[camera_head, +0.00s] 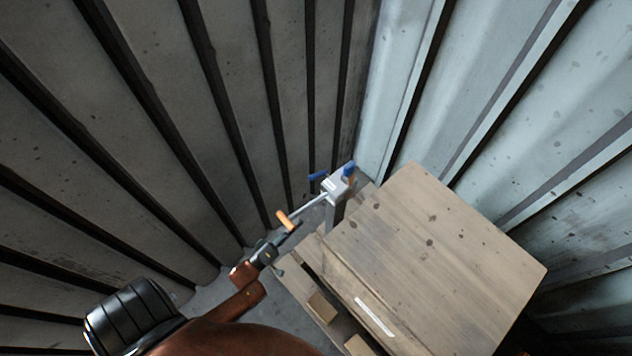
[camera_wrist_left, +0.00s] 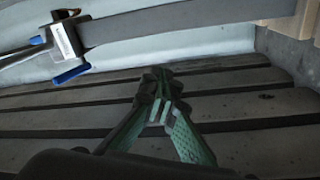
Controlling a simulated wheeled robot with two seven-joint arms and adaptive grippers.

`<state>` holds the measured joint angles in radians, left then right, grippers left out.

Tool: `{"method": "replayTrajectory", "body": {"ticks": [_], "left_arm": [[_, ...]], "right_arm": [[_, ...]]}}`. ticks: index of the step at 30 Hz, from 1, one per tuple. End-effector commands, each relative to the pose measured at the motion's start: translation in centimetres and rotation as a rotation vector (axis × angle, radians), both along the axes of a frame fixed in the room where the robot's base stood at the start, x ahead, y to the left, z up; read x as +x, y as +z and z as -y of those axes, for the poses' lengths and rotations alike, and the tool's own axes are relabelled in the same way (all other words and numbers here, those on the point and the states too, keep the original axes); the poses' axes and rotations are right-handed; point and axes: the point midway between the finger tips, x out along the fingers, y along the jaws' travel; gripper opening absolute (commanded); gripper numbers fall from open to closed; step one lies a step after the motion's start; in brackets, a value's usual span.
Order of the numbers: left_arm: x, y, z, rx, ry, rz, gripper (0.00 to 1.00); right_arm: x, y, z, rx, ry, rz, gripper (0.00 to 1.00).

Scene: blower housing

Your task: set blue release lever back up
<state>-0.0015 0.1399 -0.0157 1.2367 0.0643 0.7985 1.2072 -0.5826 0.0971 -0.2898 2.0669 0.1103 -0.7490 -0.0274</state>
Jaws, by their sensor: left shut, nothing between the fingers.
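A grey clamp head (camera_head: 335,188) stands upright beside the wooden stack, with a thin rod running down-left to an orange handle (camera_head: 287,220). One blue lever-like part (camera_head: 318,175) sticks out on its left and another blue part (camera_head: 349,169) is at its top right. I cannot tell which is the release lever. In the left wrist view the clamp head (camera_wrist_left: 66,40) is at upper left, with a blue part (camera_wrist_left: 70,75) below it. My left gripper (camera_head: 287,233) is near the orange handle, apart from the blue parts. Its green fingers (camera_wrist_left: 160,78) are shut and empty. My right gripper is not in view.
A wooden box or pallet stack (camera_head: 440,255) fills the lower right. A dark ribbed wall (camera_head: 150,110) stands at left and a pale ribbed wall (camera_head: 510,90) at right, meeting in a tight corner behind the clamp. A little floor shows at left.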

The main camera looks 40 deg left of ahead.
Motion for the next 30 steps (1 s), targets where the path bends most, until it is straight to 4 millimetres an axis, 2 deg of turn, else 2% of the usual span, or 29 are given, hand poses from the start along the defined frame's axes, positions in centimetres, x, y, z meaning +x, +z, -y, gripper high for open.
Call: {"method": "replayTrajectory", "body": {"ticks": [2,6,12,16,20,30], "left_arm": [[0.7,1.8,-0.5,-0.116,-0.028,0.162,0.0],[0.2,5.8,-1.0,-0.286,-0.11,0.416,0.0],[-1.5,8.8,-1.4,-0.414,-0.216,0.623,0.0],[-1.8,9.8,-1.5,-0.44,-0.244,0.669,0.0],[-1.0,11.0,-1.4,-0.442,-0.247,0.676,0.0],[3.6,15.7,-1.0,-0.44,-0.245,0.675,0.0]], "right_arm": [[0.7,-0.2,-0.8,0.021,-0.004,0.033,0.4],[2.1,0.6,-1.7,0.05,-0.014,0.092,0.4],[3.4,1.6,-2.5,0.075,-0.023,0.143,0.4],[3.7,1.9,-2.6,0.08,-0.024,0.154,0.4],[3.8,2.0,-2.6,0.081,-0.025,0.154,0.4],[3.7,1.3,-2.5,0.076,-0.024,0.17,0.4]]}}
